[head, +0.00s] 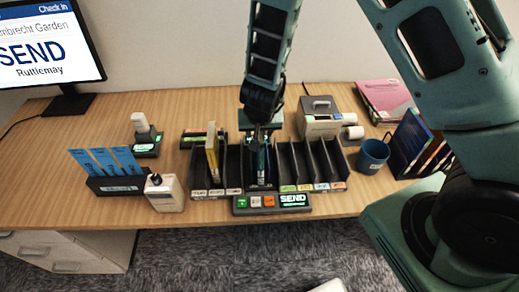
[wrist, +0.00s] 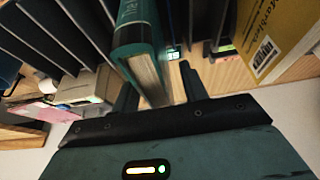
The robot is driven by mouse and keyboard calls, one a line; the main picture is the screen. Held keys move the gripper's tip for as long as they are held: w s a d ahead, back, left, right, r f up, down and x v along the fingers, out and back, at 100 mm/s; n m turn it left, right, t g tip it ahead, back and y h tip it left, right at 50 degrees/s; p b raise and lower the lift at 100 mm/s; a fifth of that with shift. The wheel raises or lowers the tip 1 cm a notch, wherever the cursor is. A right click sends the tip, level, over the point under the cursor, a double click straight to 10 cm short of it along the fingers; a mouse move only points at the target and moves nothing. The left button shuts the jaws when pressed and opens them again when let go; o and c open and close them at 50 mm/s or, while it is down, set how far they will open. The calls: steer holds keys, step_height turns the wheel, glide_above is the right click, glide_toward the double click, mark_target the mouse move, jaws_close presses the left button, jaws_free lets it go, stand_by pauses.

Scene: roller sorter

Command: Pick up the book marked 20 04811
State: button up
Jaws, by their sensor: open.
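A teal book (wrist: 138,32) stands upright in a slot of the black sorter rack (head: 232,180), in its middle part. In the wrist view it stands between the two fingers of my gripper (wrist: 158,88). My gripper (head: 260,138) is open over this slot, coming down from above, and hides much of the book in the head view. I cannot tell whether the fingers touch it. No number 20 04811 can be read on it.
A yellow book (head: 212,150) stands in a slot to the left; its barcode label faces the wrist camera. The slots on the right look empty. A button panel (head: 270,204) lies in front. A scanner (head: 146,138), label printer (head: 318,118) and blue mug (head: 373,155) stand around.

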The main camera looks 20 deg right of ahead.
jaws_close()
